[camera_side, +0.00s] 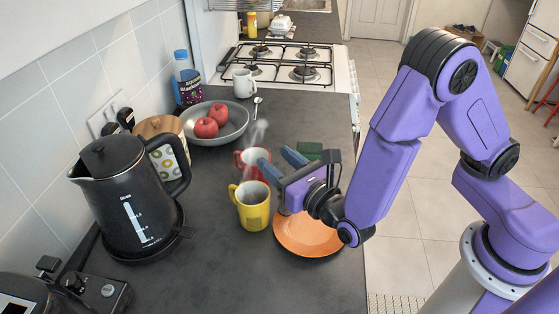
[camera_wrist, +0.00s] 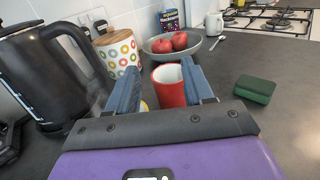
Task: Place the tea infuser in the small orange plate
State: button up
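The small orange plate (camera_side: 308,237) lies on the counter below my gripper, at the right edge; the wrist view does not show it. My gripper (camera_side: 277,161) is open, its two blue fingers spread and empty above the counter near the mugs. In the wrist view, the gripper (camera_wrist: 160,75) frames a red mug (camera_wrist: 169,88) beyond the fingers. A small silver spoon-shaped thing (camera_side: 257,104) lies by the white mug; it may be the tea infuser, but I cannot tell. It also shows in the wrist view (camera_wrist: 284,14).
A yellow mug (camera_side: 252,212) stands left of the plate, with the red mug behind it. A black kettle (camera_side: 125,195) stands at left. A bowl (camera_side: 232,132) with red apples, a white mug (camera_side: 243,83) and a green sponge (camera_side: 309,150) are farther back.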

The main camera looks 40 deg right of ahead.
jog(key=shift+r, duration=0.1)
jog(key=s, duration=1.2)
jog(key=d+m+g+h, duration=0.8)
jog(key=d+m, duration=0.3)
jog(key=d, duration=0.3)
jog(key=s+d+r+m+g+y, duration=0.2)
jog(key=s+m+g+y, duration=0.6)
jog(key=s+m, duration=0.3)
jog(key=shift+d+m+g, duration=0.4)
jog(key=shift+m+g, duration=0.3)
jog(key=shift+g, duration=0.2)
jog(key=shift+c, duration=0.3)
